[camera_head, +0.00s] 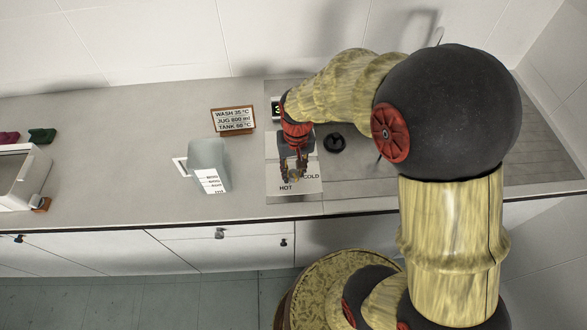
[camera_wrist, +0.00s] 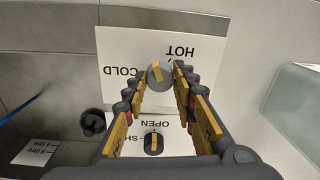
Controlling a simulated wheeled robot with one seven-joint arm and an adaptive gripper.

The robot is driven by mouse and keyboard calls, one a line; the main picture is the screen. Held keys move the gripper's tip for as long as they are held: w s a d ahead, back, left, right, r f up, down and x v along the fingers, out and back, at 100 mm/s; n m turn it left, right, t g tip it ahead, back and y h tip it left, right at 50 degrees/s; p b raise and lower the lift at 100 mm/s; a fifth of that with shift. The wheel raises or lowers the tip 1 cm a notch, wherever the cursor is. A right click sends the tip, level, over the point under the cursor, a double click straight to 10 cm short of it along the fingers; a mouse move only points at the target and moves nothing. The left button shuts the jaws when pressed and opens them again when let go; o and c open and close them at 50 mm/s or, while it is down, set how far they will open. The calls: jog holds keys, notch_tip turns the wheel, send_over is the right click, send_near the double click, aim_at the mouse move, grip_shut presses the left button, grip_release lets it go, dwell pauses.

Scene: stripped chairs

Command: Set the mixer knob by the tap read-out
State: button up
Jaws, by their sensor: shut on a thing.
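The mixer knob (camera_wrist: 159,76) is grey with a yellow pointer, on a white plate (camera_wrist: 115,50) marked HOT and COLD. The lettering is upside down in the wrist view. My gripper (camera_wrist: 164,88) has its fingertips on either side of this knob and is shut on it. In the head view my gripper (camera_head: 294,172) reaches down over the plate (camera_head: 309,187) and hides the knob. A second knob (camera_wrist: 153,142), marked OPEN, sits between the finger bases in the wrist view.
A sign (camera_head: 233,120) reads WASH 35 °C, JUG 800 ml and a TANK line. A clear jug (camera_head: 207,158) stands left of the plate. A black round object (camera_head: 335,143) lies to its right. A white bin (camera_head: 18,175) stands far left. The counter between bin and jug is clear.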

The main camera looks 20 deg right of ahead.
jog(key=o, duration=1.1)
jog(key=r, duration=1.2)
jog(key=shift+d, duration=0.2)
jog(key=s+r+t, duration=0.2)
jog(key=s+r, duration=0.2)
jog(key=s+r+n+t, duration=0.1)
jog(key=s+r, duration=0.3)
jog(key=s, duration=0.1)
jog(key=s+r+n+t, duration=0.1)
jog(key=s+r+t, duration=0.1)
jog(key=s+r, duration=0.2)
jog(key=shift+s+a+r+t, duration=0.2)
jog(key=shift+s+r+t, duration=0.15)
jog(key=shift+s, duration=0.15)
